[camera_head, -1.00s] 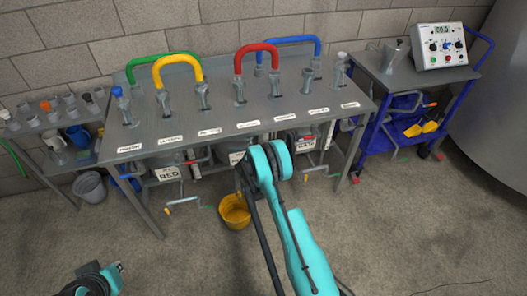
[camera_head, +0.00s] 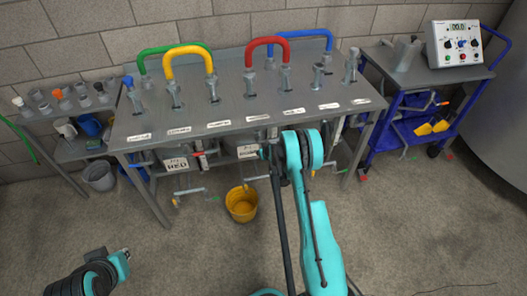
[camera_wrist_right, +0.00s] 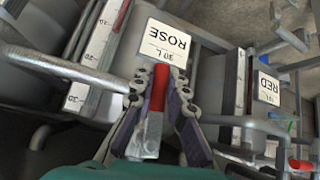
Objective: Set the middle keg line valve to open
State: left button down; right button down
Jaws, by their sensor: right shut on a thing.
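The middle keg, labelled ROSE (camera_wrist_right: 166,42), is partly hidden under the bench in the head view (camera_head: 247,151). Its valve lever has a red handle (camera_wrist_right: 155,122) and shows in the right wrist view just below the label. My right gripper (camera_wrist_right: 160,92) is shut on this lever, one finger on each side. In the head view, my right arm largely hides the gripper and lever. The valve's exact setting is unclear. My left gripper (camera_head: 121,262) is low at the bottom left, away from the bench and seemingly empty; its fingers are too small to judge.
The RED keg (camera_head: 175,164) stands left of the middle keg under the bench (camera_head: 345,106). Coloured hoses and labelled fittings occupy the bench top. A yellow bucket (camera_head: 242,211) stands on the floor below. A blue cart (camera_head: 408,132) is at the right. The front floor is clear.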

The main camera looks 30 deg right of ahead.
jog(key=shift+a+y, duration=0.25)
jog(key=shift+y, duration=0.05)
dwell(0.4)
jog(key=c, duration=1.5)
grip_release()
jog(key=shift+w, duration=0.1)
jog(key=v, duration=1.2)
jog(key=shift+f, duration=0.1)
